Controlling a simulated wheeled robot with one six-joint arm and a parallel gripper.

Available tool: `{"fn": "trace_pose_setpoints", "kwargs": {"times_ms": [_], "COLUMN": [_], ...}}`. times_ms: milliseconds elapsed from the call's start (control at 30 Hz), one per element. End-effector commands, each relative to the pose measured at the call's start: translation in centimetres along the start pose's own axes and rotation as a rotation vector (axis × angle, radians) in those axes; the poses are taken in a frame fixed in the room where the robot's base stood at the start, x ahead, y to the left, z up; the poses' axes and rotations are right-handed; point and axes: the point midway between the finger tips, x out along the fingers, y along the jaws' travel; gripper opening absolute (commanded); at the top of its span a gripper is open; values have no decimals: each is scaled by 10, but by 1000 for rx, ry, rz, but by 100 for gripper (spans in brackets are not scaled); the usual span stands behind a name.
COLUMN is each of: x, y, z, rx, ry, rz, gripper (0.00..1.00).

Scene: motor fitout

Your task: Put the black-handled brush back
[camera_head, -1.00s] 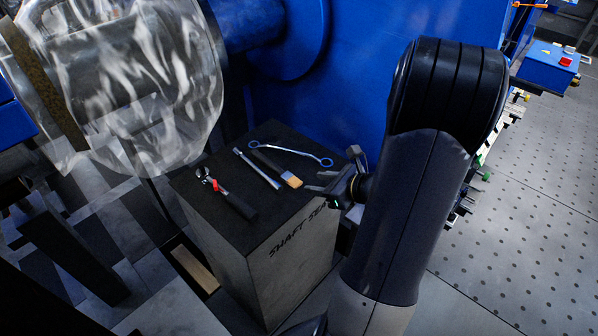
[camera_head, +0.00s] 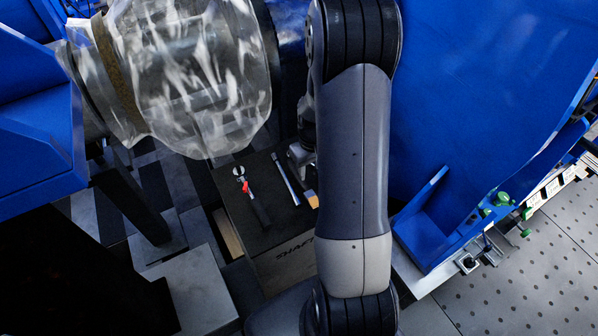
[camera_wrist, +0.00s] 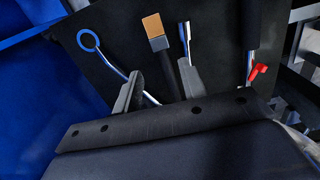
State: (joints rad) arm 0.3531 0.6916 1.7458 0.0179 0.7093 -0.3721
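The black-handled brush (camera_wrist: 153,27) lies on the dark top of the "SHAFT SEAL" block (camera_head: 241,207), tan bristles showing. In the wrist view its dark handle runs down toward my gripper (camera_wrist: 160,67), whose two grey fingers are apart, one either side of the handle's line. I cannot tell whether they touch it. In the head view only the bristles (camera_head: 312,199) show; my arm hides the rest. My gripper (camera_head: 301,160) is at the far right part of the block's top there.
A metal bar tool (camera_head: 286,180) lies left of the brush, and a red-and-black hand tool (camera_head: 249,193) further left. A blue ring spanner (camera_wrist: 88,40) lies on the brush's other side. A plastic-wrapped cylinder (camera_head: 190,75) and blue housing (camera_head: 460,110) stand close around.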

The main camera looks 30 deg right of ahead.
Motion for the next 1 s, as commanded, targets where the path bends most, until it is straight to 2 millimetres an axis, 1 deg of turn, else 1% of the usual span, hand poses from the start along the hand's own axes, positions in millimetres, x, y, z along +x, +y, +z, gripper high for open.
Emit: {"fn": "trace_pose_setpoints", "kwargs": {"times_ms": [67,300,400,667,1000], "x": [2,36,47,60,99], "y": [0,1,1,1,0], "z": [-2,-1,-2,-2,-2], "rx": [-31,-34,-32,-30,-29], "ry": [-2,-3,-2,-2,-3], "rz": [12,13,13,12,12], "gripper": [40,40,40,40,40]}}
